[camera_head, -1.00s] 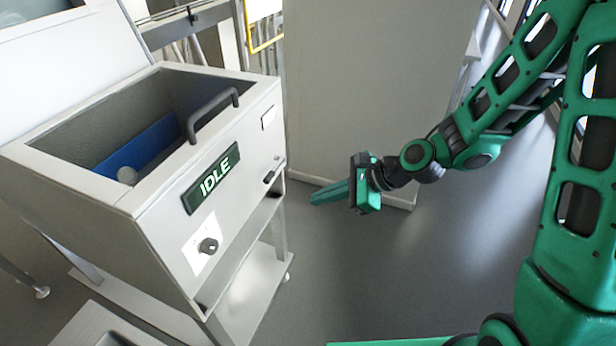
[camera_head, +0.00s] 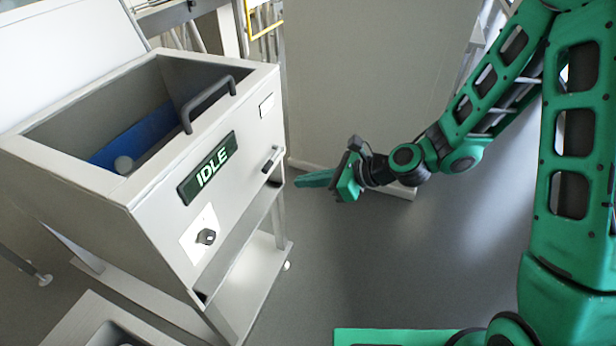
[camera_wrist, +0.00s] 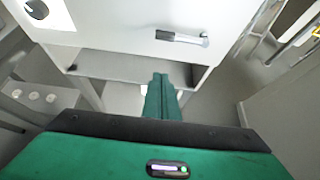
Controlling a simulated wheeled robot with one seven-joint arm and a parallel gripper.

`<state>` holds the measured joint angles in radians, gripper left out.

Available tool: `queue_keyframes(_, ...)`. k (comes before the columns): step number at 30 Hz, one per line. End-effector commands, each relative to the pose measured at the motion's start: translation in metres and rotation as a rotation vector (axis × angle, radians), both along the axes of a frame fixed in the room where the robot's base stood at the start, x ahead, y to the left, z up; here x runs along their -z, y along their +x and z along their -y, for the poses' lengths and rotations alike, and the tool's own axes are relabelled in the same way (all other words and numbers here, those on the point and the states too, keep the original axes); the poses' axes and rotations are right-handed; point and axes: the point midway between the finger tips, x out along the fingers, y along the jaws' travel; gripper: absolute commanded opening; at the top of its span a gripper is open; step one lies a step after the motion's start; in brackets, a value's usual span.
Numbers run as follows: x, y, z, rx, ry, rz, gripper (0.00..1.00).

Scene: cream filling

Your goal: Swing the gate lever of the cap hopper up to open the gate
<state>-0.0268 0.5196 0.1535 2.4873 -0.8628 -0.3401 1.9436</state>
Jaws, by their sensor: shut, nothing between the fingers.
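The cap hopper (camera_head: 150,225) is a pale box on legs at the left of the head view, with a green IDLE sign on its front. Its gate lever (camera_head: 271,159) is a small bar with a dark grip at the front's right end. In the wrist view the lever (camera_wrist: 182,38) lies nearly level across the white panel, grip to the left. My gripper (camera_head: 298,181) is shut and empty, just right of and a little below the lever. In the wrist view its fingertips (camera_wrist: 160,77) point towards the space under the panel, apart from the lever.
A dark knob (camera_head: 205,237) sits on the hopper's front and a dark handle (camera_head: 208,103) on its top rim. A blue slope (camera_head: 140,140) and a pale round piece (camera_head: 123,165) are inside. A shelf (camera_head: 255,275) lies below. Grey floor is clear at right.

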Motion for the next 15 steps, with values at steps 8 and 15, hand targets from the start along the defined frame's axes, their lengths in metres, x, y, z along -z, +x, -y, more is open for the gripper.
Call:
queue_keyframes(8, 0.025, 0.013, -0.04, -0.003, 0.0, -0.001, 0.0)
queue_keyframes(15, 0.041, 0.022, -0.067, -0.002, 0.0, 0.0, 0.0)
